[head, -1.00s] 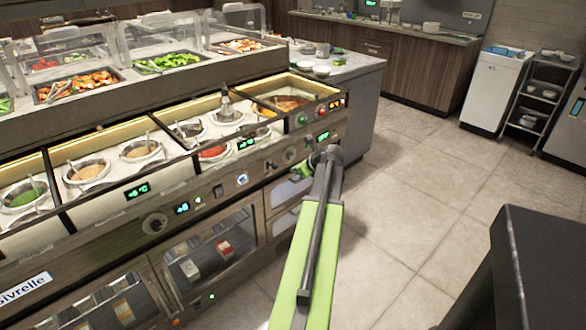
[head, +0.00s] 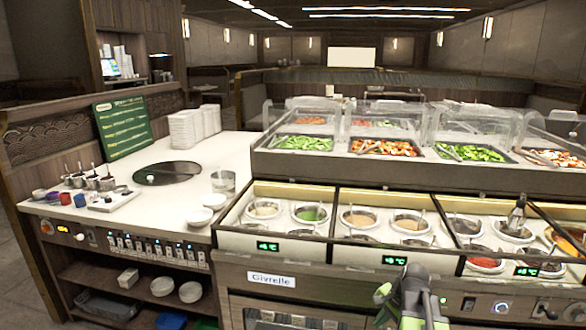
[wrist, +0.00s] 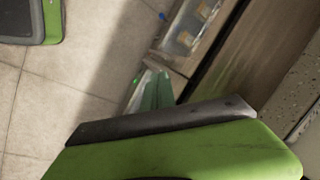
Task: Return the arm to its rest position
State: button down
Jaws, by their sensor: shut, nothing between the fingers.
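My arm (head: 410,300), green with dark grey parts, shows at the bottom of the head view, right of centre, in front of the counter's control panel. Which part of it is the gripper is hard to tell there. In the wrist view, the pale green fingers of my gripper (wrist: 155,90) appear together near the middle, with nothing between them. A large green and dark grey part of my arm fills the bottom of that view. The floor and a cabinet front lie beyond.
The sauce counter (head: 480,300) with its wells stands close in front of my arm. Behind it is a salad bar (head: 300,170) with clear guards. At left, a white worktop (head: 165,215) holds stacked white containers (head: 195,125), bowls and a green board (head: 122,127). Wrist view shows tiled floor (wrist: 90,75).

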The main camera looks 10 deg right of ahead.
jog(key=s+a+f+n+g+h, duration=0.1)
jog(key=s+a+n+g, duration=0.25)
jog(key=a+n, duration=1.35)
jog(key=a+r+m+p, duration=0.2)
jog(key=a+r+p, duration=0.1)
jog(key=r+p, duration=0.5)
jog(key=s+a+r+m+p, duration=0.1)
jog(key=a+r+p, duration=0.1)
jog(key=r+p, duration=0.7)
jog(key=shift+a+r+m+h+p, duration=0.3)
jog(key=shift+a+m+p, duration=0.05)
jog(key=shift+a+m, duration=0.05)
jog(key=shift+s, duration=0.1)
